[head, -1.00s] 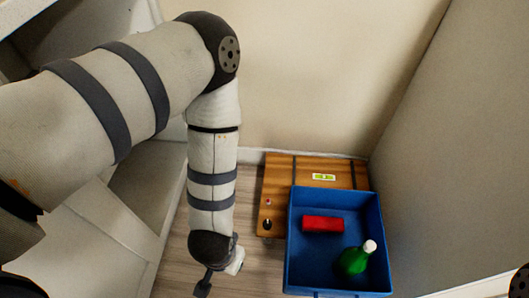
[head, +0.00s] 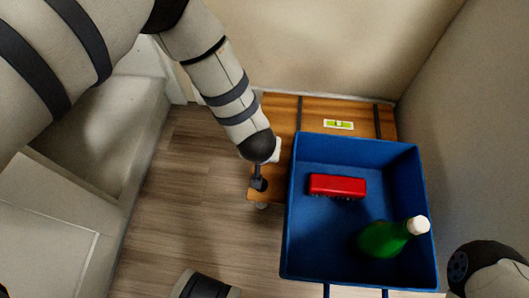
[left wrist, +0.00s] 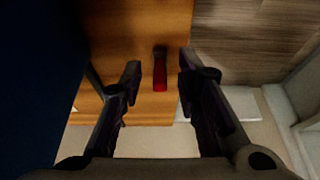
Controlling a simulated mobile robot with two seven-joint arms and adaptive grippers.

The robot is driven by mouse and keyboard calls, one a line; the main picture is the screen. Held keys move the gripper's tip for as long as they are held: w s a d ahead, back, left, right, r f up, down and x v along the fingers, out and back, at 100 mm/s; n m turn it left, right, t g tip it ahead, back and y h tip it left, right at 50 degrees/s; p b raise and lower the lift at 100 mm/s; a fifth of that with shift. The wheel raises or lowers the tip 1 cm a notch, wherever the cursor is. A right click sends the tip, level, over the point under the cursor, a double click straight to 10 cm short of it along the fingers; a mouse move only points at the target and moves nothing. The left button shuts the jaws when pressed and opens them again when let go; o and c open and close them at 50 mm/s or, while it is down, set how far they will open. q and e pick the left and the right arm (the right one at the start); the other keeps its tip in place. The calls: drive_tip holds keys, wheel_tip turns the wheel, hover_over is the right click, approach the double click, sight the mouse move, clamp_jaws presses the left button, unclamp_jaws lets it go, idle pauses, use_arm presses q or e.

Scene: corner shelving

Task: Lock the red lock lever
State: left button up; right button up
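The red lock lever (left wrist: 160,72) shows in the left wrist view as a short red bar with a darker far end. It sits by the edge of the wooden platform (left wrist: 135,30). My left gripper (left wrist: 160,75) is open, with one finger on each side of the lever and gaps between. In the head view my left gripper (head: 260,184) points down at the left edge of the wooden platform (head: 280,112), and the lever is hidden there. Part of my right arm shows at the lower right of the head view; its gripper is out of view.
A blue bin (head: 288,235) stands on the platform, close to the right of my left gripper. Wood floor (head: 185,190) is clear to the left; walls stand behind and right.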

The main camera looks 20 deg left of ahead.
use_arm(q)
drive_tip(key=shift+w+f, duration=0.15)
drive_tip(key=shift+f, duration=0.05)
clamp_jaws()
drive_tip(key=shift+s+r+t+p, duration=0.15)
drive_tip(key=shift+s+t+p, duration=0.15)
drive_tip(key=shift+t+p, duration=0.35)
drive_tip(key=shift+s+d+p, duration=0.1)
drive_tip(key=shift+p, duration=0.4)
drive_tip(key=shift+f+t+y, duration=0.3)
drive_tip(key=shift+t, duration=0.15)
unclamp_jaws()
